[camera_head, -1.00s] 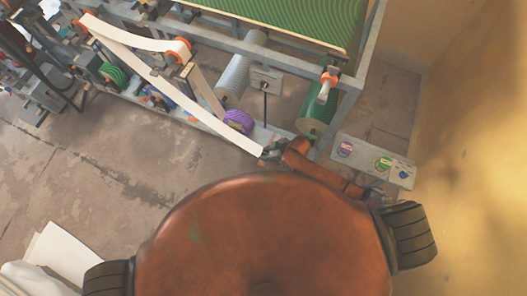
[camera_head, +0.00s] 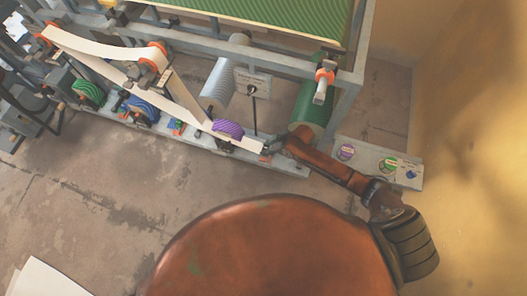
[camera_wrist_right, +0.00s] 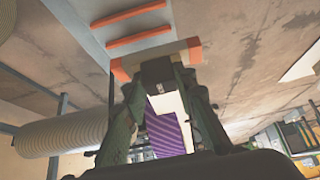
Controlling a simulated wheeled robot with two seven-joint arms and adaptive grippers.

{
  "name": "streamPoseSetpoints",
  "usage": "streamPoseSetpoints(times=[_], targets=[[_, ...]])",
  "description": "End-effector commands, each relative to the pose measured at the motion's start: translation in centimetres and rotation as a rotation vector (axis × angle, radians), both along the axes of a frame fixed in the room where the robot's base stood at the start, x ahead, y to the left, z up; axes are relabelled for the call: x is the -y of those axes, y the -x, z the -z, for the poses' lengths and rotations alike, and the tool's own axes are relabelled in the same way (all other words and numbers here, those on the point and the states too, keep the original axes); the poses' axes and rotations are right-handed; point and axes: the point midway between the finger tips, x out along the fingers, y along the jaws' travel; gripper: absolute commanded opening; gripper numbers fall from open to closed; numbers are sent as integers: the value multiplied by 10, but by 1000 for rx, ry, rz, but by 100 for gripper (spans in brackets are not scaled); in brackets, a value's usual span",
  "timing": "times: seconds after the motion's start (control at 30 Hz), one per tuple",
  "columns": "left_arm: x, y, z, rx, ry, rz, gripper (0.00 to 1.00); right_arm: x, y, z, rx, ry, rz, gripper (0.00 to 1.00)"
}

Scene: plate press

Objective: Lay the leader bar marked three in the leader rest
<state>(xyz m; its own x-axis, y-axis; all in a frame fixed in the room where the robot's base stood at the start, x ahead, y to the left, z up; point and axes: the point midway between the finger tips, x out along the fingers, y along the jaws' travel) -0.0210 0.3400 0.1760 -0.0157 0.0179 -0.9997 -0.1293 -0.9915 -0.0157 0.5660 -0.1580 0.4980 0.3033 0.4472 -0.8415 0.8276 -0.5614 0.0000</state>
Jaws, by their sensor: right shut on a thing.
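My right gripper (camera_head: 271,149) is at the front lower edge of the machine, right of the purple roller (camera_head: 228,129). In the right wrist view it (camera_wrist_right: 158,78) is shut on a pale bar with orange ends (camera_wrist_right: 182,51), which I take for the leader bar; its mark is not readable. A white web (camera_head: 250,143) runs down to the gripper from the left. Two parallel orange strips (camera_wrist_right: 138,37) on a grey surface lie just beyond the bar and apart from it in the picture; I cannot tell whether these are the leader rest. My left gripper is not in view.
A green roller (camera_head: 309,105) and a grey roller (camera_head: 222,78) stand behind the gripper. An upright rod with a small plate (camera_head: 252,79) is close by. A panel with coloured round marks (camera_head: 378,160) is at the right.

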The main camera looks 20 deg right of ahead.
Motion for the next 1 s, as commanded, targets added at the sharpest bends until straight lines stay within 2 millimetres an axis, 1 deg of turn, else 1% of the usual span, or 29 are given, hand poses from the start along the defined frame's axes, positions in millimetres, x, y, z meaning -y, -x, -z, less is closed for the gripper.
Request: streamPoseSetpoints(times=[0.03, 0.27, 0.3, 0.4, 0.7, 1.0], targets=[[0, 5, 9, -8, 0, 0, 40, 3, -5, 8, -1, 1, 1, 0], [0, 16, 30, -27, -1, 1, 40, 17, -24, 20, -1, 2, 0, 0], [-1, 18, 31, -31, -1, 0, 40, 16, -24, 22, -4, 0, -1, 0], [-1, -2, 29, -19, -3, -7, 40, 16, -24, 28, -1, 0, -1, 0], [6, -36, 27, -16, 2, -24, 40, 16, -24, 52, -2, 0, 0, 0], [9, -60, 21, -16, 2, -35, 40, 16, -24, 67, 1, -1, 0, 0]])
